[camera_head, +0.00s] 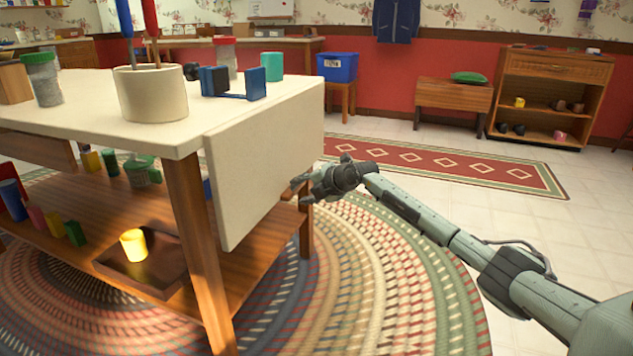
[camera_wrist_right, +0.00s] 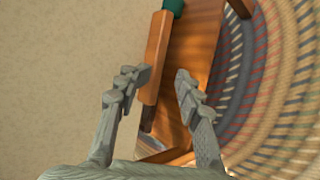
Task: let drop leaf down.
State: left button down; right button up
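The drop leaf (camera_head: 262,165) is a cream panel hanging steeply down along the right side of the cream-topped table (camera_head: 75,108). Its upper edge lies near the tabletop and its lower edge is free. My right gripper (camera_head: 303,190) is beside the leaf's lower far part, low by the far table leg; contact with the leaf cannot be told. In the right wrist view my right gripper (camera_wrist_right: 162,75) has its fingers apart, with a wooden post (camera_wrist_right: 155,60) showing between or beyond them. A plain beige surface fills that view's left, possibly the leaf. My left gripper is not in view.
The tabletop carries a utensil crock (camera_head: 150,95), a blue clamp-like item (camera_head: 235,82) and a teal cup (camera_head: 271,66). A lower shelf (camera_head: 255,255) holds a tray and a yellow cup (camera_head: 133,243). A braided rug (camera_head: 380,270) covers open floor at right.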

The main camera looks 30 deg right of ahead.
jog(key=w+d+r+v, duration=0.1)
jog(key=v, duration=0.7)
jog(key=shift+s+t, duration=0.25)
jog(key=shift+t, duration=0.05)
jog(key=shift+r, duration=0.15)
